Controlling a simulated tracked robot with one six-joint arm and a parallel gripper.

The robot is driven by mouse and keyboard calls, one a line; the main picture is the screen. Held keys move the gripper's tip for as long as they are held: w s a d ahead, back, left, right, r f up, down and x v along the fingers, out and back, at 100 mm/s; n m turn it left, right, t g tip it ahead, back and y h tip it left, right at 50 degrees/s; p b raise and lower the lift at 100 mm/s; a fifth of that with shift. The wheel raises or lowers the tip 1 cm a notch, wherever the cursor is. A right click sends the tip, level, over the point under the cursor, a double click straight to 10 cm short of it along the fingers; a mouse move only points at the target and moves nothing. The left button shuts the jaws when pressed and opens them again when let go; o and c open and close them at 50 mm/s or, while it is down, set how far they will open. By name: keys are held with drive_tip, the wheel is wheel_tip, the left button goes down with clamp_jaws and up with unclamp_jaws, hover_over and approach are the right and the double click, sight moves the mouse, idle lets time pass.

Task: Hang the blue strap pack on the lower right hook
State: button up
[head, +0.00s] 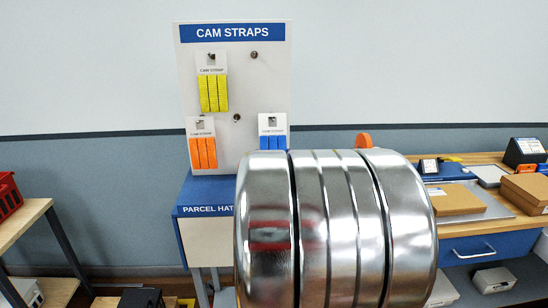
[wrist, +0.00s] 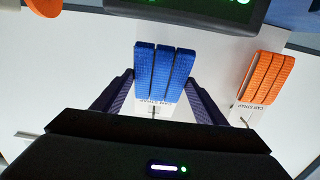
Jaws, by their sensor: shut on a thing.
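The blue strap pack (head: 272,142) has a white card and is at the lower right of the white CAM STRAPS board (head: 235,85). Its card top is at a hook there; I cannot tell if the hook passes through the hole. In the wrist view the blue pack (wrist: 164,72) sits between the two dark fingers of my gripper (wrist: 159,76), which is shut on it. In the head view my silver arm hides my gripper and the pack's lower part. An orange strap pack (head: 203,152) hangs lower left; it also shows in the wrist view (wrist: 266,78).
A yellow strap pack (head: 213,92) hangs upper left. A bare hook (head: 254,54) is upper right and another bare peg (head: 237,117) is mid-board. A blue PARCEL HATCH stand (head: 200,197) is below. A bench with brown boxes (head: 527,190) is right, a shelf (head: 22,225) left.

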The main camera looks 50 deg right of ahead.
drive_tip(key=o, duration=1.3)
